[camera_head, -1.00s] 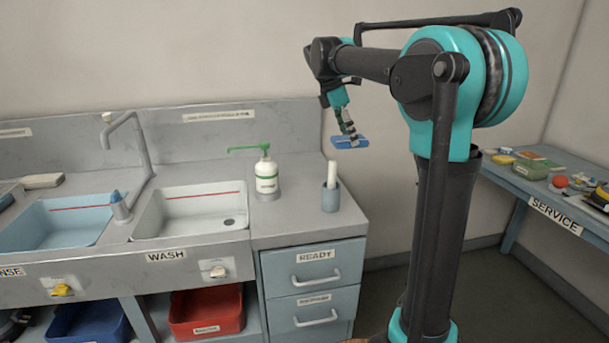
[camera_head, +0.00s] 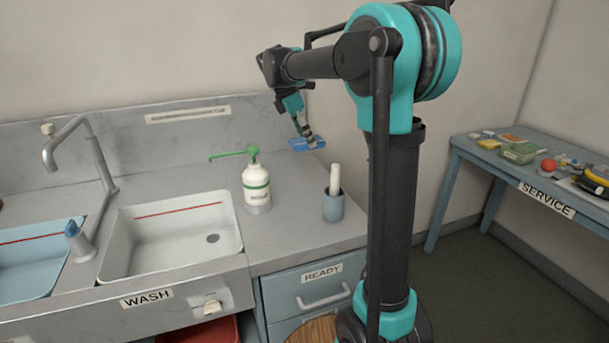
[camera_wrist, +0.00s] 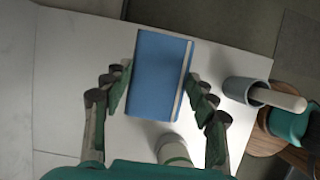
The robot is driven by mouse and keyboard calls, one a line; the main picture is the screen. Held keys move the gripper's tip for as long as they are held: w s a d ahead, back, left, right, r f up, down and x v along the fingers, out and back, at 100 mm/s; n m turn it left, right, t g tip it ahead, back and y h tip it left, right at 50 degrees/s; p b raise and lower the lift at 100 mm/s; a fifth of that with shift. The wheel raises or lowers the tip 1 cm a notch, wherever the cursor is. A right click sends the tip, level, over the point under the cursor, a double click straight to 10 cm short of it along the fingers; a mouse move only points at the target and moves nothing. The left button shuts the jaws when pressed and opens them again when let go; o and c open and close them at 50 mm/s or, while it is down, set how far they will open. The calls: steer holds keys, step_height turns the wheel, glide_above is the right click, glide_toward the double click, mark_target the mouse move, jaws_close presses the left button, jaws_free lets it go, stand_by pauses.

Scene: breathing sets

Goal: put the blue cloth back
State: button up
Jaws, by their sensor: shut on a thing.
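The blue cloth (camera_head: 308,144) is a flat folded rectangle. My gripper (camera_head: 304,131) is shut on it and holds it above the back right of the grey counter. In the wrist view the blue cloth (camera_wrist: 158,75) lies between the two fingers of my gripper (camera_wrist: 160,88), and a pale stripe runs along its right edge. The counter shows beneath it. The gap between cloth and counter is hard to judge.
On the counter stand a white pump bottle (camera_head: 256,185) with a green spout and a grey cup (camera_head: 333,206) holding a white stick. The WASH basin (camera_head: 130,255) is at left, the READY drawer (camera_head: 318,292) below. The service table (camera_head: 480,160) at right carries several items.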

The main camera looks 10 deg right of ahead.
mark_target(291, 143)
steer(key=shift+o, duration=0.2)
step_height(291, 143, down, 14)
steer(key=shift+r, duration=0.2)
steer(key=o, duration=1.3)
steer(key=v, duration=1.2)
